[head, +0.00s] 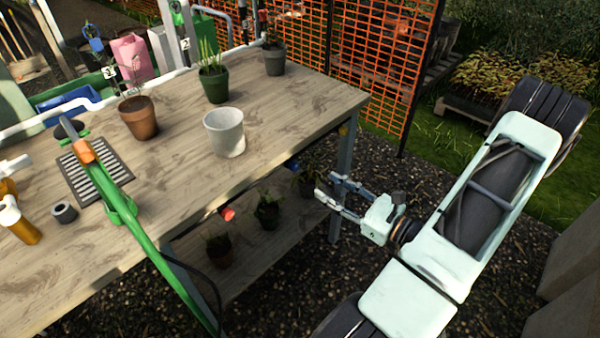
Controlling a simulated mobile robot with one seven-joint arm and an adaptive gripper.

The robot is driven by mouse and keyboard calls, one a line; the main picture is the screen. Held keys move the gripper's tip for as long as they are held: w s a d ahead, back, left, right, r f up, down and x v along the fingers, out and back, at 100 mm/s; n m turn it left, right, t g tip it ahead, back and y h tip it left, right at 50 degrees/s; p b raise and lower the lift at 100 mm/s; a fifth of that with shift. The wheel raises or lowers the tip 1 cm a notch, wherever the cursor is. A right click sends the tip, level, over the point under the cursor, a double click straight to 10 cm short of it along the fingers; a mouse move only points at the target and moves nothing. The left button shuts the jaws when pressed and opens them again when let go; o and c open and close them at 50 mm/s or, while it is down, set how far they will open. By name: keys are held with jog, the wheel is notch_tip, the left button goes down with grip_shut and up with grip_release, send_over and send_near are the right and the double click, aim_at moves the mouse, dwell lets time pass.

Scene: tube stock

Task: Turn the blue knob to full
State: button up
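A small blue part (93,38) shows at the far back left, behind the bench. It may be the blue knob, but it is too small to tell or to read its setting. Number tags stand near it: one reads 3 (110,73) and another reads 2 (185,44). My gripper (327,186) is right of the bench's front edge, pointing left, with its two fingers apart and nothing between them. It is far from the blue part.
The wooden bench (270,110) bears a white pot (224,133), a terracotta pot (138,118), green (214,86) and dark (274,61) potted plants, and a green hose wand (120,205). Orange netting (350,50) stands behind. Gravel lies under my arm.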

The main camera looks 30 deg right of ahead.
aim_at(297, 167)
jog(key=x, duration=1)
jog(key=shift+w+a, duration=0.15)
jog(key=shift+w, duration=0.1)
grip_shut()
